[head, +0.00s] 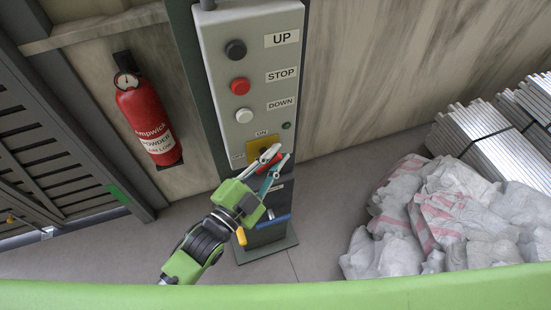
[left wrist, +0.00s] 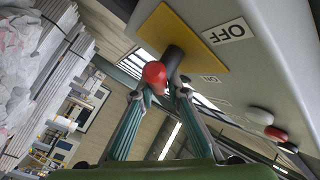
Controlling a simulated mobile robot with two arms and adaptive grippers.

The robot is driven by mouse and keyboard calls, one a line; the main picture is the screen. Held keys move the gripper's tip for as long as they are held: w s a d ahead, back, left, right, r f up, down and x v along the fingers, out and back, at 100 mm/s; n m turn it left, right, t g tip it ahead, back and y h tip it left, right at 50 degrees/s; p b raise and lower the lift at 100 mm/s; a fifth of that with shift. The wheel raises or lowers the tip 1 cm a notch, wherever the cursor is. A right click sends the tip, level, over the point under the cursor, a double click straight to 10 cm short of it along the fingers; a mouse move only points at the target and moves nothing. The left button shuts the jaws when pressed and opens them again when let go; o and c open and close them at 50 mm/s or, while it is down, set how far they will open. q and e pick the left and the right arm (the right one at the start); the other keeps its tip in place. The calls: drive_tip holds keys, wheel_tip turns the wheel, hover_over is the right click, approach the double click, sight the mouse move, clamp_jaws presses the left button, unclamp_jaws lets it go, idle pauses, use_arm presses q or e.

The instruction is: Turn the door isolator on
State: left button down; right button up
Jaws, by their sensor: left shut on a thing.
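The door isolator is a yellow plate (head: 259,146) with a red handle, low on the grey control panel (head: 213,62), beside ON and OFF labels. My left gripper (head: 276,160) is at the handle and partly covers it. In the left wrist view the yellow plate (left wrist: 183,38) has a dark shaft, and the red handle end (left wrist: 154,73) points toward the camera. The OFF label (left wrist: 228,31) is beside the plate. My left gripper's fingers (left wrist: 162,92) are shut on the handle. My right gripper is not in view.
Above the isolator are black (head: 235,50), red (head: 240,86) and white (head: 243,115) buttons. A fire extinguisher (head: 147,118) hangs on the left wall. White sacks (head: 447,215) and stacked metal bars (head: 480,135) lie at the right. The floor between the panel and sacks is clear.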

use_arm(q)
drive_tip(key=n+t+b, duration=0.3)
drive_tip(key=b, duration=0.3)
drive_tip(key=a+n+t+y+b, duration=0.1)
drive_tip(key=n+t+b, duration=0.2)
drive_tip(key=b, duration=0.3)
drive_tip(key=n+t+b, duration=0.3)
drive_tip(key=n+b, duration=0.1)
drive_tip(key=b, duration=0.2)
drive_tip(key=shift+s+a+n+t+y, duration=0.2)
drive_tip(key=shift+s+n+t+y, duration=0.1)
drive_tip(key=shift+y, duration=0.1)
drive_tip(key=shift+a+r+n+t+y+b, duration=0.1)
drive_tip(key=shift+r+n+t+y+b, duration=0.05)
drive_tip(key=shift+n+t+y+b, duration=1)
drive_tip(key=shift+n+g, duration=0.25)
drive_tip(key=shift+n, duration=0.1)
drive_tip(key=c, duration=2.2)
unclamp_jaws()
drive_tip(key=shift+c, duration=0.2)
drive_tip(key=shift+r, duration=0.15)
drive_tip(key=v, duration=1.2)
